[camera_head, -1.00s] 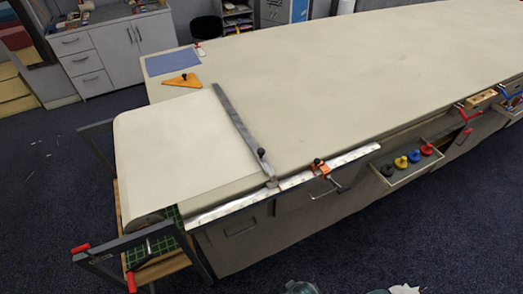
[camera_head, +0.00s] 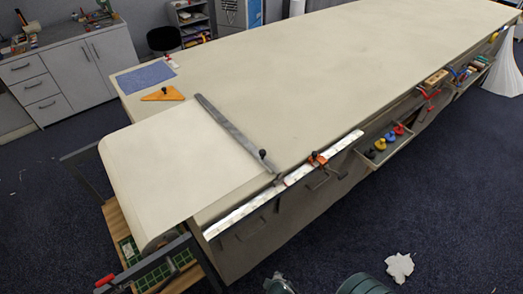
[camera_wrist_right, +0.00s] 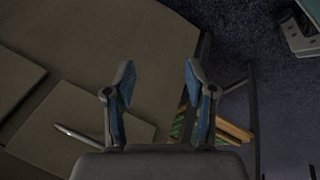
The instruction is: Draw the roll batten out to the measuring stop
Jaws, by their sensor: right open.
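The roll batten, a flat grey bar (camera_head: 230,125) with a black knob near its front end, lies across the leading edge of the pale cloth (camera_head: 180,155). Its front end meets the silver rule (camera_head: 235,214) along the table's front edge. The orange-red measuring stop (camera_head: 317,159) sits on the rule, to the right of the batten and apart from it. The roll (camera_head: 160,240) shows partly under the cloth at the table's left end. My right gripper (camera_wrist_right: 158,78) is open and empty in the right wrist view, with table surfaces and dark floor behind it. My left gripper is not seen.
The black end frame with red handles (camera_head: 105,280) stands at the table's left end. A drawer with coloured knobbed pieces (camera_head: 380,145) juts from the front. An orange triangle (camera_head: 163,94) lies at the back left. White scrap (camera_head: 399,267) lies on the floor. The tabletop right of the batten is clear.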

